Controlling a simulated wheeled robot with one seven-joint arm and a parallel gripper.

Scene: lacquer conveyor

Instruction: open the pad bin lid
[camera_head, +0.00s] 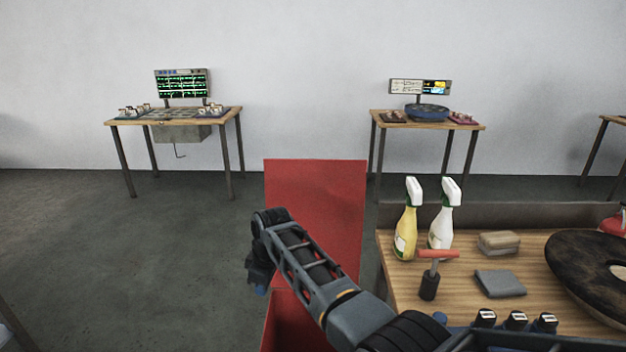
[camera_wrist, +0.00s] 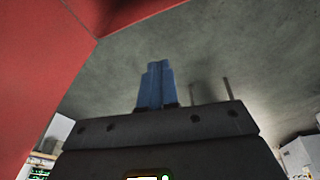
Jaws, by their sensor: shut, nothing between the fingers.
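The red pad bin is partly in the head view, left of the wooden bench. Its lid (camera_head: 320,185) shows as a broad red panel that looks raised, with the bin body (camera_head: 285,325) below it. My arm crosses in front and hides part of both. My gripper (camera_head: 261,290) hangs at the left edge of the red panel, pointing down. In the wrist view its blue fingers (camera_wrist: 155,85) are together and empty. A red surface of the bin (camera_wrist: 40,70) fills the left and top of that view, apart from the fingertips.
Two tables (camera_head: 225,116) (camera_head: 470,125) stand at the wall.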

